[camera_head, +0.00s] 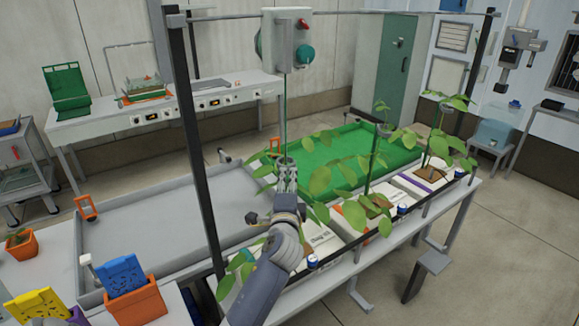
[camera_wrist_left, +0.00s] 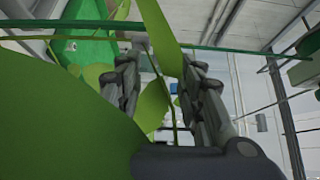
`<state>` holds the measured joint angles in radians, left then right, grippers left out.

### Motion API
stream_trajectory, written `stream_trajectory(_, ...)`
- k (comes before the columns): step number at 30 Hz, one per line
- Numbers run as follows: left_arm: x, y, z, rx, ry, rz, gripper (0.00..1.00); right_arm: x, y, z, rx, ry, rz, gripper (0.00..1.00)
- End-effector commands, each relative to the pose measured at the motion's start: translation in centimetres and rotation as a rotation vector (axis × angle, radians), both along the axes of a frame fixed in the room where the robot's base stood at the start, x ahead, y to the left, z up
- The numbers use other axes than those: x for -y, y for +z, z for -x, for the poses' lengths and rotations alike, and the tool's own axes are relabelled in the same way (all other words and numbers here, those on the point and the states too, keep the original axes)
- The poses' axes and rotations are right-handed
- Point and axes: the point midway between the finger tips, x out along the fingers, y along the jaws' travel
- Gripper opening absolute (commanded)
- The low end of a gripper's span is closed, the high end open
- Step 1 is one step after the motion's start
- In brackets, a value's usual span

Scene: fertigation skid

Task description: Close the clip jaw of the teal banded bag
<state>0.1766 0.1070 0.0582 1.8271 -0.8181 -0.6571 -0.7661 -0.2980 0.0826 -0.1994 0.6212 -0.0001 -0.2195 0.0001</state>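My left gripper (camera_head: 286,172) points up beside the thin vertical string (camera_head: 285,115) over the nearest plants. A small pale ring-like piece, perhaps the clip, shows at its fingertips; whether its jaw is open I cannot tell. In the left wrist view the two fingers (camera_wrist_left: 163,90) stand apart, with a leaf (camera_wrist_left: 152,105) and a thin stem between them. A white bag (camera_head: 322,243) with print lies right of my left wrist, partly hidden by leaves. My right gripper is out of view.
More bags with an orange band (camera_head: 352,229) and a purple band (camera_head: 418,184) follow to the right, with plants on strings. A grey tray (camera_head: 150,225) and a green tray (camera_head: 330,150) lie behind. Dark posts (camera_head: 190,140) and a top rail frame the bench. Large leaves crowd the wrist view.

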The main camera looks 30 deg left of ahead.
Motion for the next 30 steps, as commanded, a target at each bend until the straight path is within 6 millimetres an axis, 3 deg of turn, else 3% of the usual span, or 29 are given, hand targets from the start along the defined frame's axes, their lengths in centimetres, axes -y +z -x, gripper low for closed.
stream_trajectory(13,-3.3,0.1,-5.5,0.0,0.0,0.002,0.35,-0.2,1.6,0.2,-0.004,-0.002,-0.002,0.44)
stream_trajectory(28,-3.9,0.0,-6.5,0.0,-0.001,0.002,0.35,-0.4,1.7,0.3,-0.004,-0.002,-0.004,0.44)
stream_trajectory(30,-3.9,-0.1,-6.5,0.0,-0.001,0.002,0.21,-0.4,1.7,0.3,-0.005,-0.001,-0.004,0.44)
